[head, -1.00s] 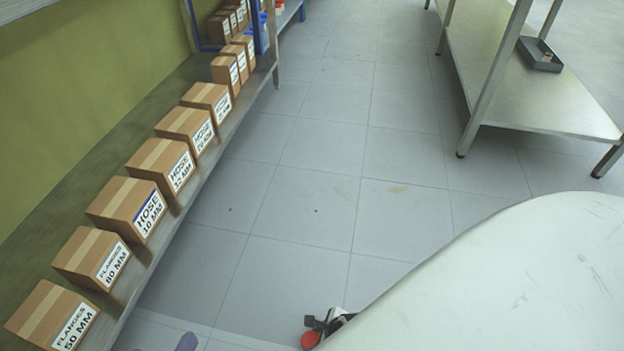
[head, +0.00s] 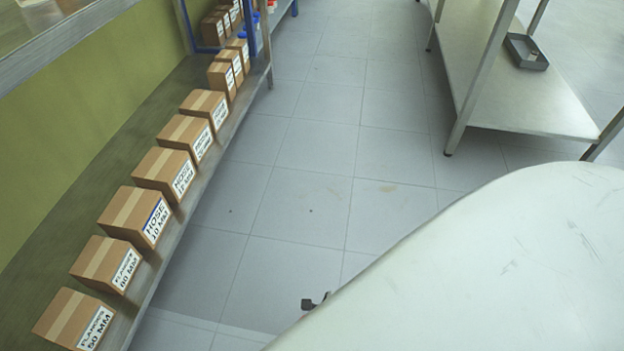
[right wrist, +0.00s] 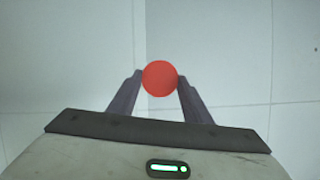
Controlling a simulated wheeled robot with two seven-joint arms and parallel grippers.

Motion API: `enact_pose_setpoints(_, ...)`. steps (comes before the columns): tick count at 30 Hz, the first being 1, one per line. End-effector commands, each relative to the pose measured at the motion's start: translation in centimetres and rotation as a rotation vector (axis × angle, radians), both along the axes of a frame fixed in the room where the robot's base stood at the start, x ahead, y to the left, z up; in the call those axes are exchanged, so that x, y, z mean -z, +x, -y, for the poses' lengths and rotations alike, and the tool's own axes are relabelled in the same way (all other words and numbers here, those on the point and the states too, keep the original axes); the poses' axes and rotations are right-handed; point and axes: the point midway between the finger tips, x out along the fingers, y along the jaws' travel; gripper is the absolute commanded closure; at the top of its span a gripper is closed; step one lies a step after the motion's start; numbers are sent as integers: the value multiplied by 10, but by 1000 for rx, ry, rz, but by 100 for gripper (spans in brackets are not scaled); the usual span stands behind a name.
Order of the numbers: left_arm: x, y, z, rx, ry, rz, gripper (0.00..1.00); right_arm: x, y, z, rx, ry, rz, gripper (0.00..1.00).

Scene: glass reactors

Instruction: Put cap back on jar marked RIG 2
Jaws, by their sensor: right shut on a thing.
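A red round cap (right wrist: 160,76) is held between the two dark fingertips of my right gripper (right wrist: 159,84) in the right wrist view. The fingers touch it on both sides, with grey floor beyond it. The jar marked RIG 2 is not in view. My left gripper is not in view.
A low shelf (head: 196,226) with several labelled cardboard boxes (head: 136,216) runs along the left wall. A metal table (head: 520,105) with a grey tray (head: 526,52) stands at the upper right. The tiled floor between them (head: 310,150) is clear.

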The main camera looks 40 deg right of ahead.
Motion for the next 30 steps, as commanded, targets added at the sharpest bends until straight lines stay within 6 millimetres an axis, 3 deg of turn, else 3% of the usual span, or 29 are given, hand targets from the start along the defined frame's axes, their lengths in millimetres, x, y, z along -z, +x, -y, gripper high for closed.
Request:
enact_pose_setpoints(12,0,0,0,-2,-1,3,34,-1,1,0,-2,0,0,76)
enact_pose_setpoints(20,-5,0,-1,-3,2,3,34,-18,18,-8,-64,-1,3,76)
enact_pose_setpoints(26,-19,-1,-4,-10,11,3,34,-75,64,-32,-256,-2,8,76)
enact_pose_setpoints(30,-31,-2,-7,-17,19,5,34,-136,97,-56,-469,-2,10,76)
